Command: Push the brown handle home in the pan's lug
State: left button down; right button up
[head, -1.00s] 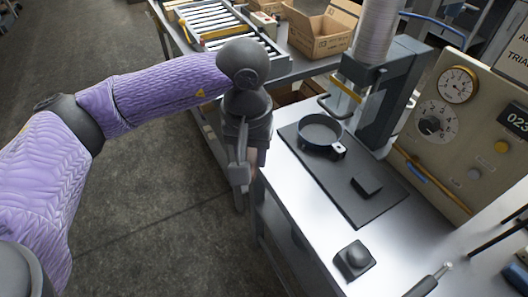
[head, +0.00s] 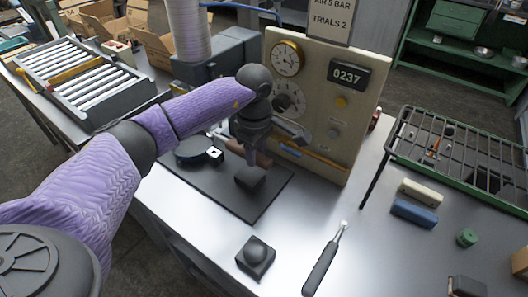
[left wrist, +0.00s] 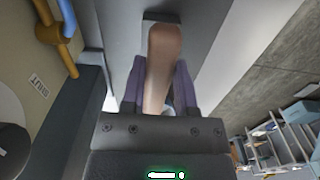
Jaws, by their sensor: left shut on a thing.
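The dark round pan (head: 190,150) sits on the black mat (head: 222,190), partly hidden behind my left arm. Its lug (head: 214,154), with a pale spot, shows at the pan's right side. My left gripper (head: 254,148) is over the mat, to the right of the lug. It is shut on the brown handle (head: 264,160), which shows only in part beneath it. In the left wrist view, the handle (left wrist: 161,62) is between the purple fingers of the gripper (left wrist: 160,92). The handle appears apart from the lug. My right gripper is not in view.
A black block (head: 250,178) lies on the mat just below the gripper. The gauge panel (head: 325,110) stands close behind it. A wire rack (head: 460,150) stands at right.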

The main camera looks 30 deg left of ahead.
aim_at(256, 179)
pick_arm(q)
jog(key=shift+a+f, duration=0.1)
jog(key=shift+f, duration=0.3)
jog(key=shift+f+b, duration=1.55)
jog(key=shift+f, duration=0.2)
jog(key=shift+f+b, duration=0.6)
jog(key=shift+f, duration=0.2)
jog(key=shift+c, duration=1.5)
grip_release()
notch_tip(256, 179, up, 10)
jog(key=shift+r+p, duration=0.1)
jog(key=shift+p, duration=0.85)
jog(key=shift+s, duration=0.15)
